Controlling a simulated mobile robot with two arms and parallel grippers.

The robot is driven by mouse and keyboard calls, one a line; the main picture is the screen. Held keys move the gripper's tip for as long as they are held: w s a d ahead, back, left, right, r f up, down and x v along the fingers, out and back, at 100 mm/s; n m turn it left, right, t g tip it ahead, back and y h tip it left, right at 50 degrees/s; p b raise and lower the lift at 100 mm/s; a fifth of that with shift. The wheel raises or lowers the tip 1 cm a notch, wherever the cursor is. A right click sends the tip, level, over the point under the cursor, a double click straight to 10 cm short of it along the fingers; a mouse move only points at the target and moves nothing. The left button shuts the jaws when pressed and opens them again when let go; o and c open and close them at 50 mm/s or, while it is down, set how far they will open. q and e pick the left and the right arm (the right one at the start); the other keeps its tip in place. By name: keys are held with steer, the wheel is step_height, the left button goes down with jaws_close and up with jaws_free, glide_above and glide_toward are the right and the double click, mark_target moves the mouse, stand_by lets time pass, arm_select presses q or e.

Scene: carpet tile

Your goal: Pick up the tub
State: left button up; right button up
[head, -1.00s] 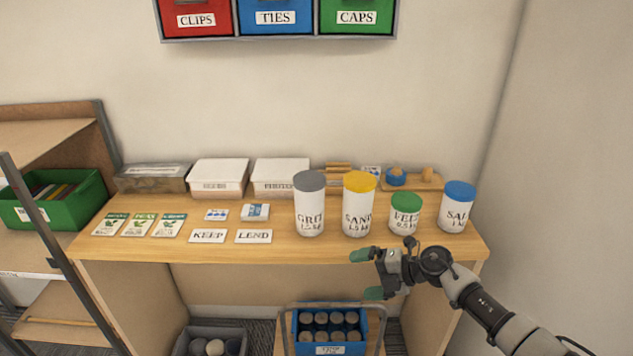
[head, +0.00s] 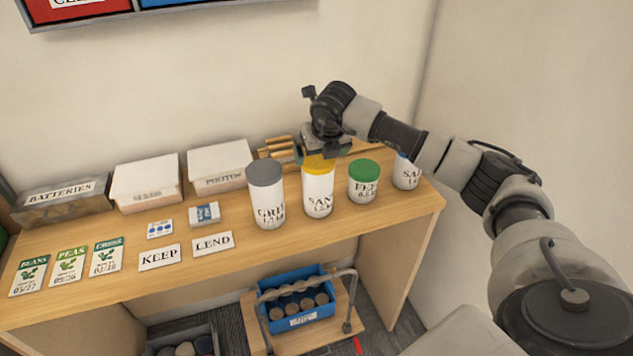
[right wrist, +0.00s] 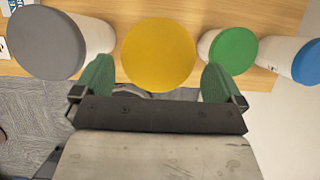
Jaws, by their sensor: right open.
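A white tub with a yellow lid (head: 318,195), its label starting "SAN", stands upright on the wooden worktop. My right gripper (head: 322,153) is above it, pointing down, and hides part of the lid. In the right wrist view the yellow lid (right wrist: 158,50) lies between the two green, open fingers, with a gap on each side. Similar tubs stand in the row: one with a grey lid (head: 267,195) to its left, a green-lidded one (head: 364,182) and a blue-lidded one (head: 405,174) to its right. My left gripper is not in view.
A batteries box (head: 62,200) and white boxes (head: 146,182) stand along the back. Seed packets (head: 68,265) and KEEP and LEND cards (head: 160,257) lie at the left front. A blue crate (head: 298,322) is below. The neighbouring grey and green lids are close to my fingers.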

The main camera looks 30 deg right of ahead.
mark_target(318, 159)
steer(key=shift+w+f+p, duration=0.15)
steer(key=shift+f+p, duration=0.15)
steer(key=shift+f, duration=0.1)
steer(key=p+x, duration=0.1)
steer(key=x, duration=0.2)
steer(key=shift+a+f+p, duration=0.15)
steer(key=shift+f+p, duration=0.2)
steer(key=shift+p, duration=0.05)
steer(key=shift+w+f, duration=0.1)
steer(key=shift+f, duration=0.45)
steer(key=c, duration=1.4)
steer(key=shift+w+r, duration=0.1)
steer(key=shift+r, duration=0.2)
steer(key=shift+c, duration=1.2)
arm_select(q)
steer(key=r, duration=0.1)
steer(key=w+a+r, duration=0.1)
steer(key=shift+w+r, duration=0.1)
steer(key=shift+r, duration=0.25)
arm_select(e)
steer(key=shift+w, duration=0.1)
